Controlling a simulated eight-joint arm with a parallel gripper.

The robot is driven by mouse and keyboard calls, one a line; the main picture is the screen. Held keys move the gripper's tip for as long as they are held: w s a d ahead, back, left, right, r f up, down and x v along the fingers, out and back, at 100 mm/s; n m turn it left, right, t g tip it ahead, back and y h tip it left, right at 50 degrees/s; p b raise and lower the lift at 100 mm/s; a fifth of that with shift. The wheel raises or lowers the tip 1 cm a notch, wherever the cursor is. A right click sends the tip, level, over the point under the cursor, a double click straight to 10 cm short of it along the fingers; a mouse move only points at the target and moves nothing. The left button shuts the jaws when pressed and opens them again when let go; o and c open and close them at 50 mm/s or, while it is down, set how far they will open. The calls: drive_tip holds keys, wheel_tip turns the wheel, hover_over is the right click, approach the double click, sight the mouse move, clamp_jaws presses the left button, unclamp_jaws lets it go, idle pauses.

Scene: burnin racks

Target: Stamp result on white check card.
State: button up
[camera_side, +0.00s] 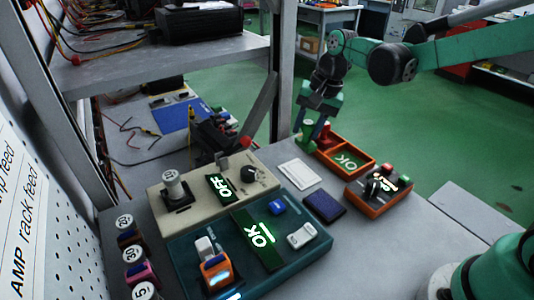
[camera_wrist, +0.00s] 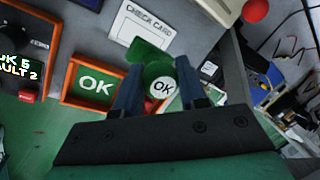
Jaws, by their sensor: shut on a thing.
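My gripper (camera_side: 314,128) is shut on a green stamp (camera_side: 306,136) beside the far end of the orange tray. In the wrist view, the gripper (camera_wrist: 159,84) has a finger on each side of the stamp (camera_wrist: 152,62), whose round white top reads OK. The white check card (camera_side: 296,174) lies flat on the bench, left of and nearer than the stamp. It also shows at the top of the wrist view (camera_wrist: 142,24), partly covered by the stamp. The stamp's underside is hidden.
The orange tray (camera_side: 372,164) has a green OK panel. An orange control box (camera_side: 372,205) stands nearby. A dark blue pad (camera_side: 324,206) lies by the card. A beige OFF unit (camera_side: 240,165) and a teal OK unit (camera_side: 190,248) fill the left of the bench.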

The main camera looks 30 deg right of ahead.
sight(309, 141)
drive_tip(key=shift+w+f, duration=0.15)
drive_tip(key=shift+f, duration=2.9)
drive_tip(key=shift+f, duration=0.5)
drive_tip(key=shift+r, duration=3.5)
drive_tip(key=s+d+r, duration=0.3)
drive_tip(key=d+r, duration=0.8)
drive_tip(key=r, duration=0.2)
drive_tip(key=f, duration=1.9)
drive_tip(key=shift+s+f, duration=0.25)
drive_tip(key=shift+s, duration=0.05)
